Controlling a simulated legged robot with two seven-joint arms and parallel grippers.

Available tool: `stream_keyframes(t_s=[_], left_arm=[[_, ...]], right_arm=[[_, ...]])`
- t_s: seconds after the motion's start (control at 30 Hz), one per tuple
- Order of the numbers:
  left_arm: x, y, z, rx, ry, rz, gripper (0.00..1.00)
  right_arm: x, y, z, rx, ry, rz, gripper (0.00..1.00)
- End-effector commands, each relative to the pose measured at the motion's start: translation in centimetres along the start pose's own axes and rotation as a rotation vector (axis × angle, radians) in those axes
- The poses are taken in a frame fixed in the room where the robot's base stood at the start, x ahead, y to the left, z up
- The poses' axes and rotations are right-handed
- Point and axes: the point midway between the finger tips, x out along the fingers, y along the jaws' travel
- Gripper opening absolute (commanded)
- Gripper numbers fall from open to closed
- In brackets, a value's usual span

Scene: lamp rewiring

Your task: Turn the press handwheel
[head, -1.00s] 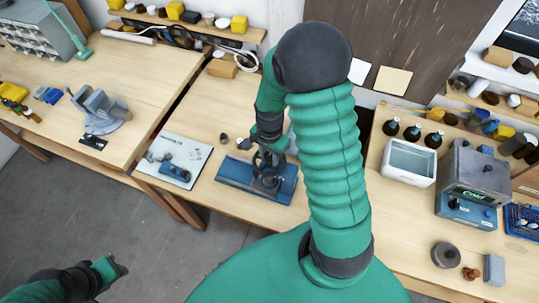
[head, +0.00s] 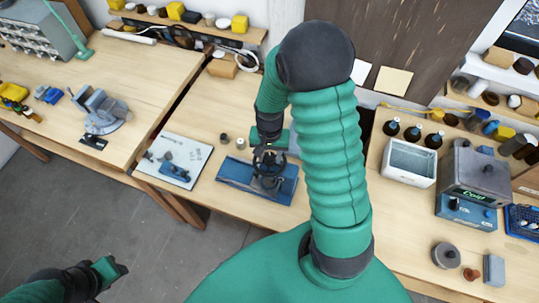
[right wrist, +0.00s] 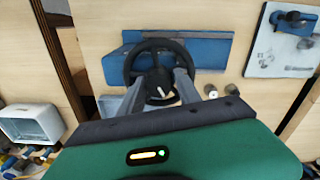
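The press handwheel (right wrist: 131,62) is a dark ring with a hub and a white mark, facing up in the right wrist view. In the head view the handwheel (head: 268,156) sits on the press, above its blue base plate (head: 237,172). My right gripper (right wrist: 160,76) is over the wheel, its two grey fingers apart on either side of the hub. I cannot tell whether they touch it. In the head view the right gripper (head: 267,147) is small and partly hidden by my wrist. My left gripper (head: 116,268) is low at the left, over the floor, away from the bench.
A white board with blue parts (head: 200,151) lies left of the press, with small knobs (head: 240,143) behind. A white bin (head: 408,163) and a grey-blue device (head: 475,180) stand to the right. A vise (head: 100,108) is on the left bench.

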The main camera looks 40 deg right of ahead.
Motion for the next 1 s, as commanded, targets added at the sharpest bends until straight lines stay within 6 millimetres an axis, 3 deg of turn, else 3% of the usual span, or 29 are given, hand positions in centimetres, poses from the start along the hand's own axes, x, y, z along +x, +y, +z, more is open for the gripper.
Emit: stream_keyframes(t_s=[0.17, 0.27, 0.7, 0.83, 1.0], left_arm=[[0.1, 0.0, 0.0, 0.000, 0.000, 0.000, 0.36], [0.4, 0.0, 0.1, 0.000, 0.000, 0.000, 0.36], [2.2, 0.0, 0.5, 0.000, 0.000, 0.000, 0.36], [2.4, 0.0, 0.6, 0.000, 0.000, 0.000, 0.36], [2.4, 0.0, 0.6, 0.000, 0.000, 0.000, 0.36]], right_arm=[[-0.3, 0.0, 0.0, 0.001, 0.001, 0.000, 0.40], [-1.5, -0.1, -0.1, 0.000, 0.003, -0.002, 0.40], [-13.5, -0.2, -0.2, 0.000, 0.004, -0.003, 0.40], [-15.7, -0.2, -0.2, 0.001, 0.001, -0.001, 0.40], [-16.7, -0.1, -0.2, 0.000, -0.002, 0.001, 0.40]])
